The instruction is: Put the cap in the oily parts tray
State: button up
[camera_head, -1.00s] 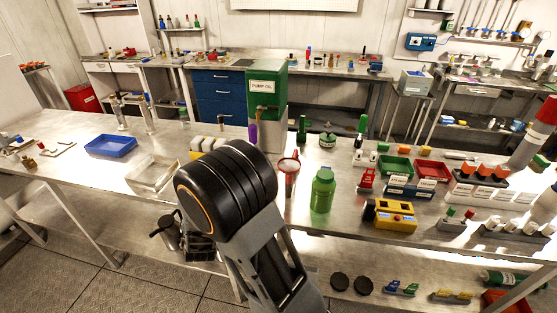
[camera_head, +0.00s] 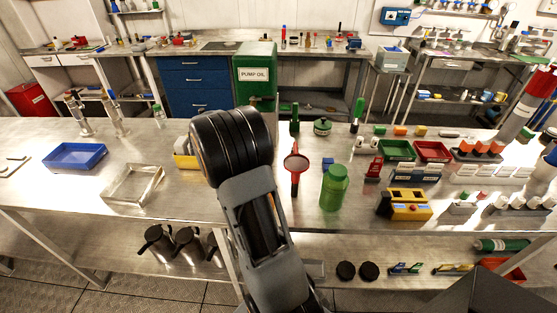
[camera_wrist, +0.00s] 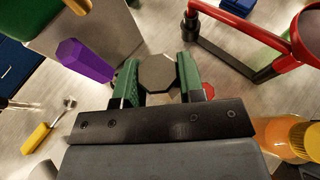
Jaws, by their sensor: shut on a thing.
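In the wrist view, my gripper (camera_wrist: 157,78) has two green fingers closed on a grey-brown eight-sided piece (camera_wrist: 158,72), which I take to be the cap. The gripper and cap are hidden behind my arm in the head view. No tray label for oily parts is readable. The trays in the head view are a blue tray (camera_head: 101,153) and a clear or metal-looking tray (camera_head: 114,199) on the left of the bench, and a small green tray (camera_head: 397,150) and red tray (camera_head: 433,151) on the right.
A green-topped pump oil box (camera_head: 255,62) stands behind my arm. A green bottle (camera_head: 335,187) and a red upright tool (camera_head: 296,165) stand right of it. In the wrist view, a purple piece (camera_wrist: 84,60) and a red frame (camera_wrist: 240,35) flank the fingers.

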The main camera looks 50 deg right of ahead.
jog(key=w+p+x, duration=0.1)
jog(key=x, duration=0.8)
send_over(279, 156)
jog(key=shift+g, duration=0.3)
jog(key=f, duration=0.5)
jog(key=shift+a, duration=0.4)
jog(key=shift+d+f, duration=0.25)
jog(key=shift+f, duration=0.05)
jog(key=f, duration=0.1)
jog(key=f+p, duration=0.1)
jog(key=f, duration=0.1)
jog(key=shift+d, duration=0.3)
jog(key=shift+f, duration=0.3)
jog(key=shift+f, duration=0.2)
jog(key=o, duration=0.9)
